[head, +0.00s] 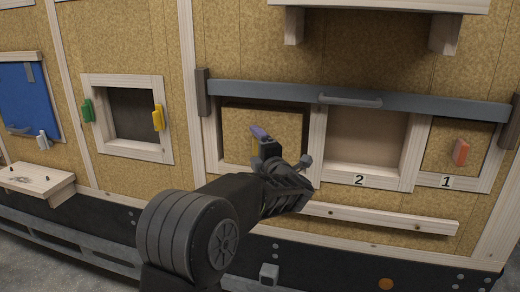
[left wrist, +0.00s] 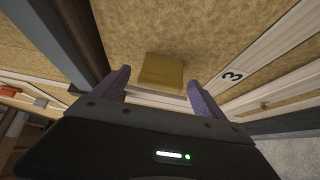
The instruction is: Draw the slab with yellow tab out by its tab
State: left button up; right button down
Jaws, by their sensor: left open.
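The slab with yellow tab (head: 238,122) is a cork-coloured panel filling the left opening of the row of three. In the left wrist view the yellow tab (left wrist: 162,70) stands out from the slab (left wrist: 200,35), just ahead of and between the fingertips. My left gripper (left wrist: 158,86) is open there, with a gap on both sides of the tab. I cannot tell how far the tips reach past its end. My right gripper is not in view.
A grey bar (head: 425,101) with a handle crosses above the openings. A wooden ledge (head: 385,217) runs below. At left is a framed window (head: 128,105) with green and yellow catches.

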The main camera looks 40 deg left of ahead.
pick_arm(q)
jog(key=shift+a, duration=0.1)
jog(key=shift+c, duration=0.4)
jog(key=c, duration=1.5)
